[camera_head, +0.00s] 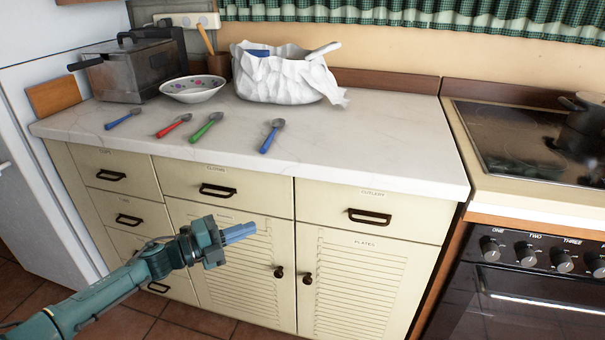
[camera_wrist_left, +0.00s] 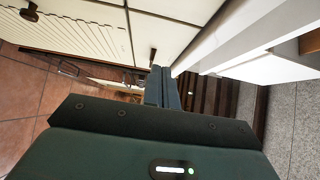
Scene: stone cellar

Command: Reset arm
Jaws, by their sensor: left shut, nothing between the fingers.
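My left gripper (camera_head: 240,232) shows in the head view in front of the cream cabinet, below the countertop. Its blue-grey fingers are shut with nothing between them and point to the right. In the left wrist view the closed fingers (camera_wrist_left: 163,88) lie side by side, with cabinet doors and tiled floor around them. The left arm reaches in from the lower left of the head view. My right gripper is in neither view.
The countertop (camera_head: 340,150) bears several spoons, a patterned bowl (camera_head: 193,88), a grey fryer (camera_head: 130,72) and a white crumpled bag (camera_head: 275,80). A stove (camera_head: 530,140) stands at the right, a fridge (camera_head: 35,170) at the left. The cabinet's drawers and doors are closed.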

